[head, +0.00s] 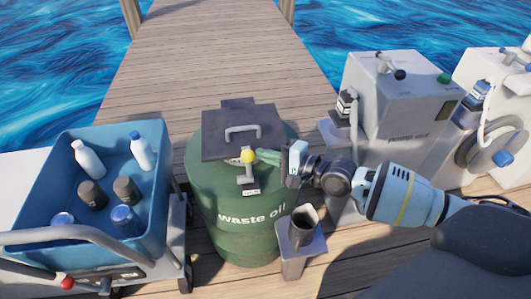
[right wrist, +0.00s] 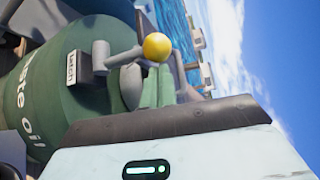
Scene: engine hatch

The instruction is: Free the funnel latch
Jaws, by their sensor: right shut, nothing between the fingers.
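The latch (head: 248,174) is a grey lever with a yellow ball knob (head: 247,156) on the front of the green "waste oil" drum (head: 235,232). It sits below the dark square lid (head: 221,144), which lies flat on the drum top. In the right wrist view the latch's yellow knob (right wrist: 157,46), its grey arm and its label (right wrist: 71,62) show close up. My right gripper (head: 266,153) is shut and empty, its green fingers just right of the knob; whether they touch it I cannot tell. My left gripper is out of view.
A blue bin (head: 60,180) of bottles and cans on a cart stands left. A grey square post with an open top (head: 302,232) stands front right of the drum. A grey machine (head: 395,100) stands behind my right arm. The wooden dock (head: 205,55) beyond is clear, with water beside it.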

